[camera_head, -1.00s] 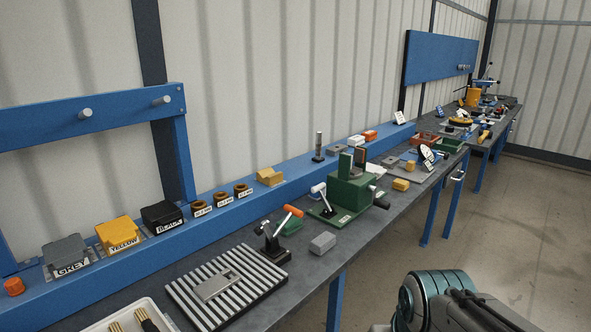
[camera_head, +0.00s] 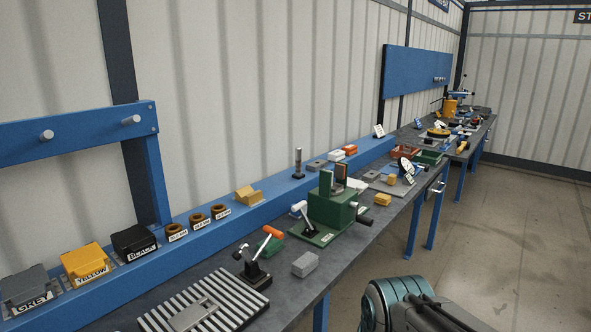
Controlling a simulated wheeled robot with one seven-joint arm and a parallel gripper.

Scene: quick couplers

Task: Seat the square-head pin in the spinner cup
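I cannot make out a square-head pin or a spinner cup for certain in the head view. Small parts on the far bench (camera_head: 483,123), among them a yellow cylinder (camera_head: 450,108) and a low round yellow piece (camera_head: 438,132), are too small to identify. A rounded dark and teal link of my arm (camera_head: 392,303) shows at the bottom right, over the floor beside the bench. My gripper is outside the picture.
The near bench carries a slotted plate (camera_head: 225,293), a lever clamp (camera_head: 254,268), a grey block (camera_head: 305,264) and a green vise fixture (camera_head: 330,208). Grey (camera_head: 28,285), yellow (camera_head: 85,262) and black (camera_head: 134,240) labelled blocks stand on the blue ledge. Open floor lies right.

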